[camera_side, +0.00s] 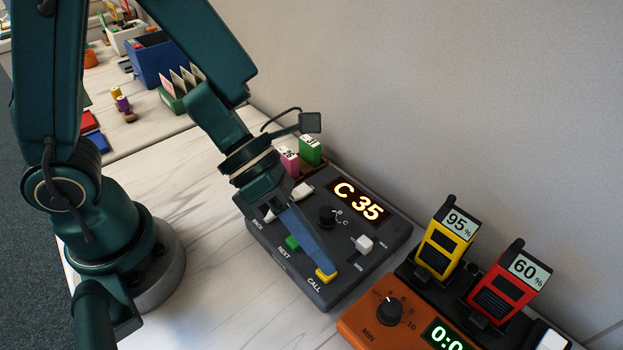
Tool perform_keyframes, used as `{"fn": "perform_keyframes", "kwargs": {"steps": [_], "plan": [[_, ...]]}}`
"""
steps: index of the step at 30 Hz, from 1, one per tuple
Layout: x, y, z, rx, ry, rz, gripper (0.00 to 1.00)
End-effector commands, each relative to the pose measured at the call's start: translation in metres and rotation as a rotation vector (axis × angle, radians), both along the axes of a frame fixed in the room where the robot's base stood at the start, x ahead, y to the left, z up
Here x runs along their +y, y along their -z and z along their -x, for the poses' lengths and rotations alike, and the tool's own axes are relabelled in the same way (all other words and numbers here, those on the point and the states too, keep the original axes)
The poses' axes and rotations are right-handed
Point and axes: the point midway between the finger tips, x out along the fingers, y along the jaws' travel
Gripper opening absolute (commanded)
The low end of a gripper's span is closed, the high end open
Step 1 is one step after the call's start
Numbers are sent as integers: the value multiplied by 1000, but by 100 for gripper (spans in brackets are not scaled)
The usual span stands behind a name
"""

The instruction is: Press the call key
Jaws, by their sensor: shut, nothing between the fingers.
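The call key is a yellow key (326,275) at the front corner of a dark grey console (345,287), above the printed word CALL. My gripper (322,268) is shut and empty, with its blue fingers pointing down at the yellow key. The fingertips are at the key or just above it; I cannot tell whether they touch. A green key (293,243) sits beside the fingers, above the word NEXT. The console's display (358,201) glows "C 35". The part of the console behind my gripper, near the word BACK, is partly hidden.
A black knob (327,216) and a white switch (363,244) stand on the console. To the right are an orange timer box (365,325) and a yellow (447,248) and a red handset (500,288) in chargers. A grey wall runs behind. The table left of the console is clear.

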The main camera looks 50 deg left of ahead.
Motion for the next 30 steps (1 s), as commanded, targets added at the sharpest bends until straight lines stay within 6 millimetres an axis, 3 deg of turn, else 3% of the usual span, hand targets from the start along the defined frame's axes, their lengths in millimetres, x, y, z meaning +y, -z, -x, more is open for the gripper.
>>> {"fn": "perform_keyframes", "kwargs": {"steps": [30], "plan": [[0,10,0,2,0,0,0]]}}
